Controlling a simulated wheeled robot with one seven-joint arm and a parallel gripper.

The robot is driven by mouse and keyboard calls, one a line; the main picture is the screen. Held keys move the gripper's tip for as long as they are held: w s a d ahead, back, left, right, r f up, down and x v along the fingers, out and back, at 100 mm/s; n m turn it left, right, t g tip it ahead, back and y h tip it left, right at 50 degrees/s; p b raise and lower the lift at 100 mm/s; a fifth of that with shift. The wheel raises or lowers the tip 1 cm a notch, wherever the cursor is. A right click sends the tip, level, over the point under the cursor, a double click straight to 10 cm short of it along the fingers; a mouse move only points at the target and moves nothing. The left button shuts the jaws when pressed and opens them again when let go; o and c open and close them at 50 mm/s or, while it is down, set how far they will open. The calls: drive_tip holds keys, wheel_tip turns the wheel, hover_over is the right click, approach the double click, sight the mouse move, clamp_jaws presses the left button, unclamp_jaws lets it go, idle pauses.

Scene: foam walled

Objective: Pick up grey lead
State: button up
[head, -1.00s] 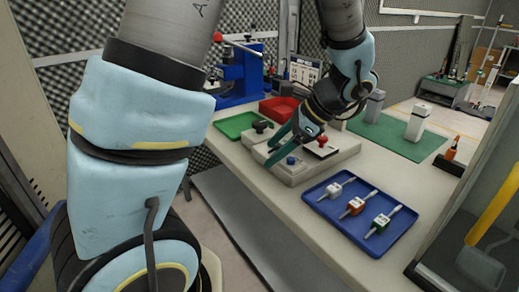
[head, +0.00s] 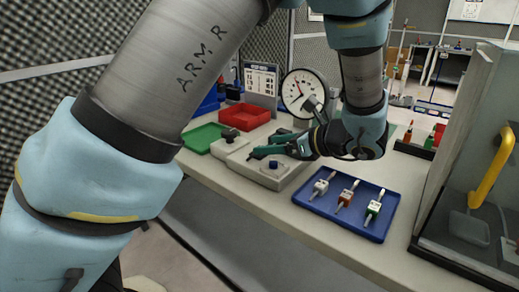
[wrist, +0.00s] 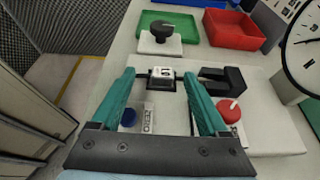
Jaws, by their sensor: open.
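My gripper (head: 268,147) is open, with its two teal fingers over the pale test station (head: 270,180). In the wrist view, my gripper (wrist: 162,82) shows nothing clamped between its fingers. A small white marked block (wrist: 162,73) in a black seat shows between the fingertips; I cannot tell whether it is a lead. The blue tray (head: 368,229) lies to the right of my gripper and holds three leads. The leftmost has a pale grey-white body (head: 320,187). Beside it lie the orange lead (head: 346,197) and the green lead (head: 373,209).
The station bears a black knob (wrist: 162,31), a blue button (wrist: 128,118), a red knob (wrist: 229,110) and a black bracket (wrist: 222,80). A dial gauge (head: 303,92) stands behind. Green (head: 203,138) and red (head: 243,117) trays lie farther back. A cabinet (head: 470,180) stands at right.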

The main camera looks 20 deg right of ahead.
drive_tip(key=shift+d+p+x, duration=0.15)
drive_tip(key=shift+p+x, duration=0.2)
drive_tip(key=shift+x, duration=1.1)
drive_tip(key=shift+d+p+x, duration=0.1)
drive_tip(key=shift+p+x, duration=0.25)
drive_tip(key=shift+x, duration=1.1)
drive_tip(key=shift+f, duration=0.15)
clamp_jaws()
